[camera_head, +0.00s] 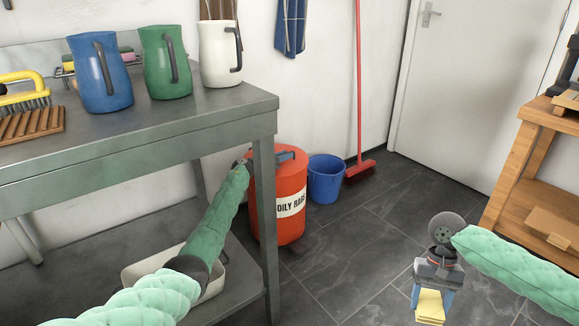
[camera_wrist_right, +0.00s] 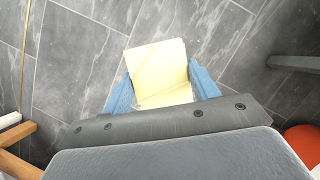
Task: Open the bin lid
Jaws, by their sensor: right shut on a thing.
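The red bin (camera_head: 290,185) labelled "OILY RAGS" stands on the floor behind the table leg, in the head view. Its lid (camera_head: 292,168) looks shut. My left arm reaches under the table edge to the bin. My left gripper (camera_head: 284,156) is mostly hidden by the table leg; a small blue-grey part shows on the lid, and I cannot tell whether it is a fingertip or a handle. My right gripper (camera_head: 431,292) is shut on a pale yellow cloth (camera_wrist_right: 161,73), held above the floor well to the right of the bin.
A grey metal table (camera_head: 190,125) carries blue, green and white jugs and a brush. A tray (camera_head: 140,268) lies on its lower shelf. A blue bucket (camera_head: 326,180) and a red broom (camera_head: 360,170) stand right of the bin. A wooden shelf (camera_head: 520,170) is at the right. The middle floor is clear.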

